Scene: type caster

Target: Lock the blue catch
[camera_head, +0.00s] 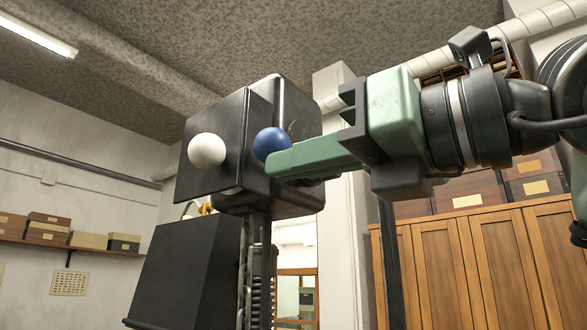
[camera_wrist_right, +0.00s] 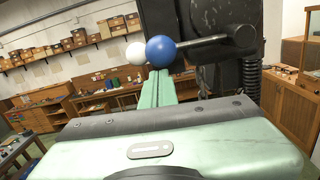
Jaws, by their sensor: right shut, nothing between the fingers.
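The blue catch shows as a blue ball knob (camera_head: 270,143) on the right part of a black machine head (camera_head: 285,105). In the right wrist view the blue knob (camera_wrist_right: 161,51) sits on the end of a dark rod (camera_wrist_right: 205,40). A white ball knob (camera_head: 207,150) is on the black front panel to its left, and also shows in the wrist view (camera_wrist_right: 136,53). My right gripper (camera_head: 274,168) is shut and empty, its green fingertips right at the blue knob's lower side. I cannot tell whether they touch it. My left gripper is in neither view.
A black sloped housing (camera_head: 185,270) stands below the machine head. Wooden cabinets (camera_head: 480,265) with boxes on top stand behind at the right. A shelf (camera_head: 70,244) with boxes is on the left wall. The space left of the machine head looks clear.

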